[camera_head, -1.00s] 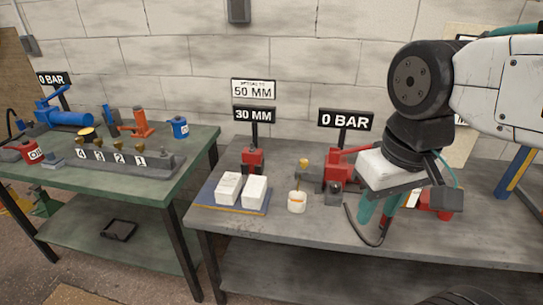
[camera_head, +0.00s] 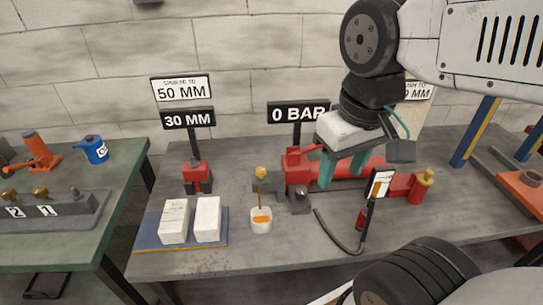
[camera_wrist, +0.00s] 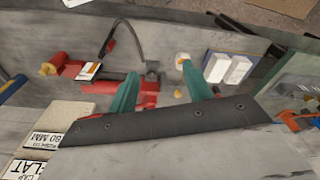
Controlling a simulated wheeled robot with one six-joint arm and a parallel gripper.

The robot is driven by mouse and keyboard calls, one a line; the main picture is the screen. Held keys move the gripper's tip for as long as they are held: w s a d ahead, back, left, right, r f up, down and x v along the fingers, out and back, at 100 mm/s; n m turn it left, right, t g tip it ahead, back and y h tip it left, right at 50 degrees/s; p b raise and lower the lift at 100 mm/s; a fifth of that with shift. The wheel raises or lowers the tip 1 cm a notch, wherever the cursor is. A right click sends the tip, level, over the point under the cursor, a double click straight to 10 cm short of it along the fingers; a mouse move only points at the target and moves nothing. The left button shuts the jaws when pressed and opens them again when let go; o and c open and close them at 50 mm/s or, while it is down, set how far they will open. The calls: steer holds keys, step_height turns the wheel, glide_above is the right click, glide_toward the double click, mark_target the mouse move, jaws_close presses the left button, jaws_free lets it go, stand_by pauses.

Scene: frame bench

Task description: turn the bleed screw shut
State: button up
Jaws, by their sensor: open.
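The red hand pump (camera_head: 297,174) lies on the grey bench behind my gripper, below the 0 BAR sign (camera_head: 298,112). A dark round knob (camera_head: 299,199) stands at its front, and a brass knob on a thin stem (camera_head: 261,173) stands to its left. I cannot tell for sure which is the bleed screw. My gripper (camera_head: 342,172) is open and empty, its teal fingers pointing down in front of the pump's long red body. In the wrist view, the fingers of my gripper (camera_wrist: 160,76) are spread, with the dark knob (camera_wrist: 152,68) seen between them.
A white pot (camera_head: 261,221) and two white blocks (camera_head: 190,221) on a blue mat stand left of the pump. A black hose (camera_head: 335,237) runs along the bench front to a gauge (camera_head: 379,184). A green bench (camera_head: 105,166) stands at the left.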

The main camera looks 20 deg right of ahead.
steer(key=w+f+n, duration=0.2)
steer(key=w+n, duration=0.2)
steer(key=w, duration=0.8)
steer(key=n+g, duration=0.1)
steer(key=n, duration=0.5)
glide_above(260, 169)
step_height(260, 169, down, 14)
steer(key=shift+s+r, duration=0.15)
steer(key=shift+r, duration=0.1)
step_height(260, 169, down, 7)
steer(key=shift+r, duration=0.1)
steer(key=shift+f, duration=0.5)
steer(key=shift+c, duration=0.3)
steer(key=c, duration=0.9)
